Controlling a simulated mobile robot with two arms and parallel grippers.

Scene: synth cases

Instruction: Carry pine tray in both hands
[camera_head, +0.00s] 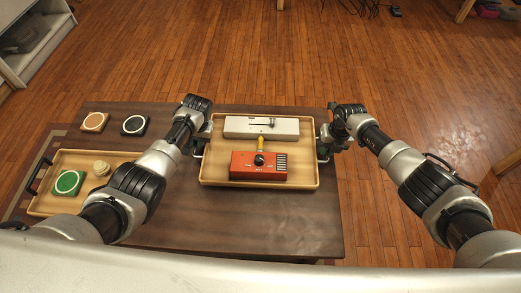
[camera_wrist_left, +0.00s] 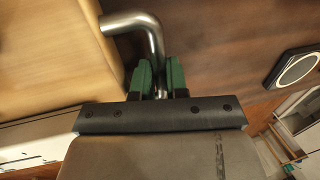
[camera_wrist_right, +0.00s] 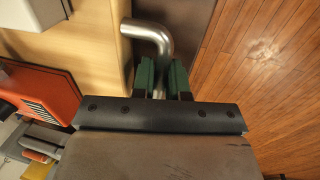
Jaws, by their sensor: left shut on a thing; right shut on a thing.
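The pine tray (camera_head: 259,183) is a light wooden tray in the middle of the dark table in the head view. It holds a white box (camera_head: 240,127) with a slider-like part on top and a red box (camera_head: 243,170) with a black knob, with a small yellow piece (camera_head: 262,141) between them. My left gripper (camera_wrist_left: 160,82) is shut on the metal handle (camera_wrist_left: 152,35) at the tray's left side. My right gripper (camera_wrist_right: 163,82) is shut on the metal handle (camera_wrist_right: 150,32) at its right side. I cannot tell whether the tray is clear of the table.
On the dark table (camera_head: 300,235), a second wooden tray (camera_head: 45,206) at the left holds a green box (camera_head: 68,183) and a small pale round thing (camera_head: 101,168). An orange-topped box (camera_head: 95,122) and a black box (camera_head: 135,125) stand behind it. The table's front right is bare.

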